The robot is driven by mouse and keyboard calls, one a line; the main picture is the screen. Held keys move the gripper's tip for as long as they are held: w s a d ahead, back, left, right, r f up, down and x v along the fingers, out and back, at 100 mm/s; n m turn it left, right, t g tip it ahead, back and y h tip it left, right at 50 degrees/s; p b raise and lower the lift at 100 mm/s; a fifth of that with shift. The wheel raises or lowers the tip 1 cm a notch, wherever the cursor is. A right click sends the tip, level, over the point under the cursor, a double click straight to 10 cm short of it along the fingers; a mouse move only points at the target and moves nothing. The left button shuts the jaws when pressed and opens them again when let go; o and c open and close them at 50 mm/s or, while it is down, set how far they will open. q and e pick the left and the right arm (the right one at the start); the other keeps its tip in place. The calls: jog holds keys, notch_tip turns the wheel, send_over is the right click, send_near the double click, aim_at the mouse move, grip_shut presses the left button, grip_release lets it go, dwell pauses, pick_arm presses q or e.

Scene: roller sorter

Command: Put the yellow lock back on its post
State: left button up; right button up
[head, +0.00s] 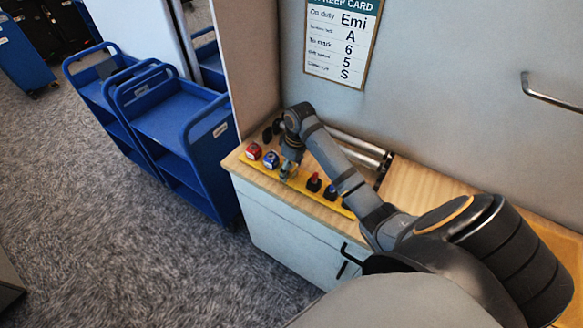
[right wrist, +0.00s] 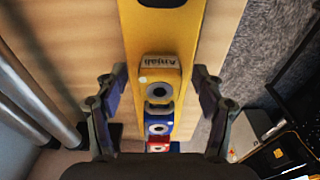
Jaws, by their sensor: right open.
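The yellow lock (right wrist: 158,80), with a name label that seems to read "Anjali", sits on the yellow board (right wrist: 160,35) in the right wrist view. My right gripper (right wrist: 158,88) is open, with one finger on each side of the lock and gaps on both sides. In the head view my right gripper (head: 289,170) is low over the board and largely hides the yellow lock. Dark-topped red (head: 314,183) and blue (head: 331,192) pieces stand on the board to its right. I cannot tell which post is the yellow lock's own. My left gripper is not in view.
A blue lock (head: 271,159) and a red lock (head: 254,151) sit in line beyond the yellow one. Metal rollers (head: 355,146) run behind the board near the wall. Blue carts (head: 180,125) stand left of the cabinet (head: 285,225).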

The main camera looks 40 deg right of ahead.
jog(key=shift+r, duration=0.1)
jog(key=r, duration=0.5)
jog(key=s+r, duration=0.1)
jog(key=r, duration=0.1)
jog(key=shift+d+r, duration=0.15)
jog(key=shift+d, duration=0.05)
